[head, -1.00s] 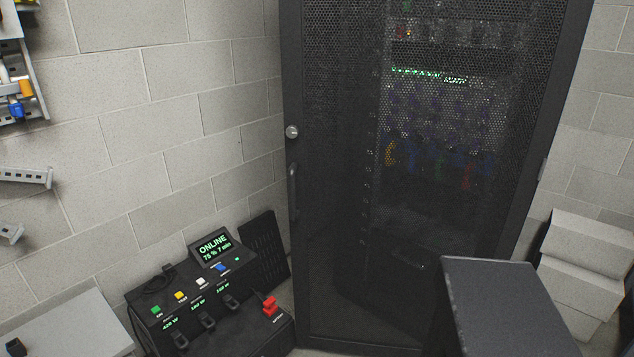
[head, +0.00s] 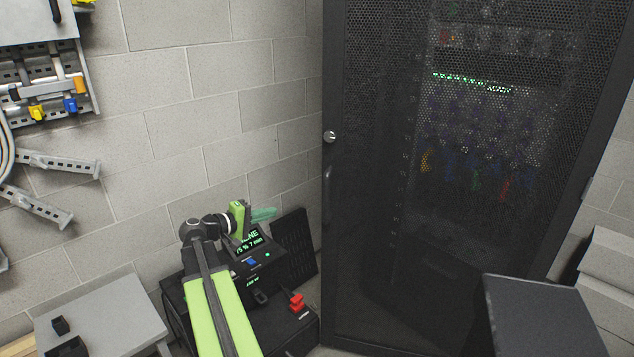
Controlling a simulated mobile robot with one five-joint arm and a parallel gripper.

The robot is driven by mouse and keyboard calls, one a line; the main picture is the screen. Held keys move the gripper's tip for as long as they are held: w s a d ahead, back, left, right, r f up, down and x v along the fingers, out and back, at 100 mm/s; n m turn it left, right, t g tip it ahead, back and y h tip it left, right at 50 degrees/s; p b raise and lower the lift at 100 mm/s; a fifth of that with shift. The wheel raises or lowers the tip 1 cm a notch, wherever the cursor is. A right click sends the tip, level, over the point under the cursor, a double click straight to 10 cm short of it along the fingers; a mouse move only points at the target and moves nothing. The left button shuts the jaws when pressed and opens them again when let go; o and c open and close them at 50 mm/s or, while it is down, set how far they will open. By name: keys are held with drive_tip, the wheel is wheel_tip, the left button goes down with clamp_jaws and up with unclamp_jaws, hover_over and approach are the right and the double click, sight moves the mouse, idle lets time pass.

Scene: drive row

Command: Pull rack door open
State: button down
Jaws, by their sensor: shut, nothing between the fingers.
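The rack door (head: 375,190) is a tall dark perforated mesh panel in the head view, and it looks closed. A round silver lock knob (head: 330,136) sits on its left edge. A dark vertical handle (head: 327,190) is just below the knob. My gripper (head: 264,215) is at the end of my green arm, left of the handle and apart from the door. It points right and its green fingers are together with nothing between them. It hides part of the power unit's screen.
A black power unit (head: 282,325) with a lit screen and a red plug (head: 297,301) stands on the floor left of the rack. A dark box (head: 540,310) stands in front of the rack at lower right. A grey table (head: 110,315) is at lower left.

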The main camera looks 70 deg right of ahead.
drive_tip(key=s+d+r+g+h, duration=0.1)
drive_tip(key=s+d+r, duration=0.4)
drive_tip(key=s+d, duration=0.7)
drive_tip(key=shift+d+g, duration=0.4)
drive_tip(key=shift+g, duration=0.3)
